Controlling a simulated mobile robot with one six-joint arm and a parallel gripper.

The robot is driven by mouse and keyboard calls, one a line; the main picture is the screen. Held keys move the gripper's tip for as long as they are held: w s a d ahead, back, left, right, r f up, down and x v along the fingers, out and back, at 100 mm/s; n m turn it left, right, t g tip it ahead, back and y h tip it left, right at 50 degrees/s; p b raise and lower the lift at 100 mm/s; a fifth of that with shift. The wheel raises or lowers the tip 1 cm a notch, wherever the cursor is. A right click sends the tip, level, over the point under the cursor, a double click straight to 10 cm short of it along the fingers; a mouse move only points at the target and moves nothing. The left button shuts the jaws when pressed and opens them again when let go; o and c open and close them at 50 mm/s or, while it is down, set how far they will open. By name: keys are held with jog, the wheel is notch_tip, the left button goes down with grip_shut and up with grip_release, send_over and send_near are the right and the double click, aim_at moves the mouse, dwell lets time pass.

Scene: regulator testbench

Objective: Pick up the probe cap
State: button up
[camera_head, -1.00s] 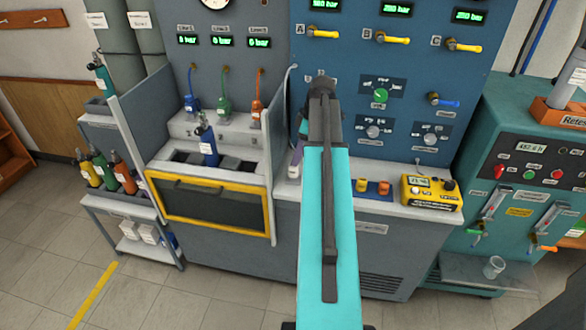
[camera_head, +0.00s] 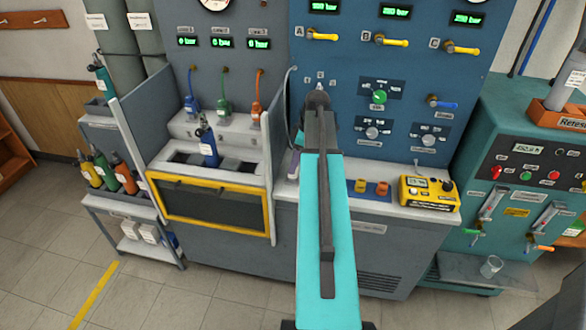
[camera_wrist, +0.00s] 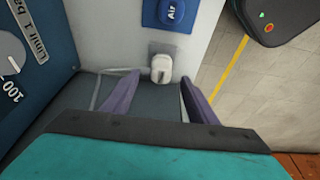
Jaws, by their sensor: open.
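In the wrist picture the piece lies between and slightly past the fingertips; I cannot tell the depth gap. Nothing is held. In the head view my arm covers this spot, and only a bit of a purple finger shows at its left.
A blue mount marked Air (camera_wrist: 172,14) is close above the piece in the wrist view. The blue panel (camera_wrist: 30,60) rises at left. In the head view, a yellow meter (camera_head: 429,192) and yellow and orange pieces stand on the bench to the right.

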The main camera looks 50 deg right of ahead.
jog(key=shift+x, duration=0.8)
jog(key=shift+c, duration=0.4)
jog(key=c, duration=1.1)
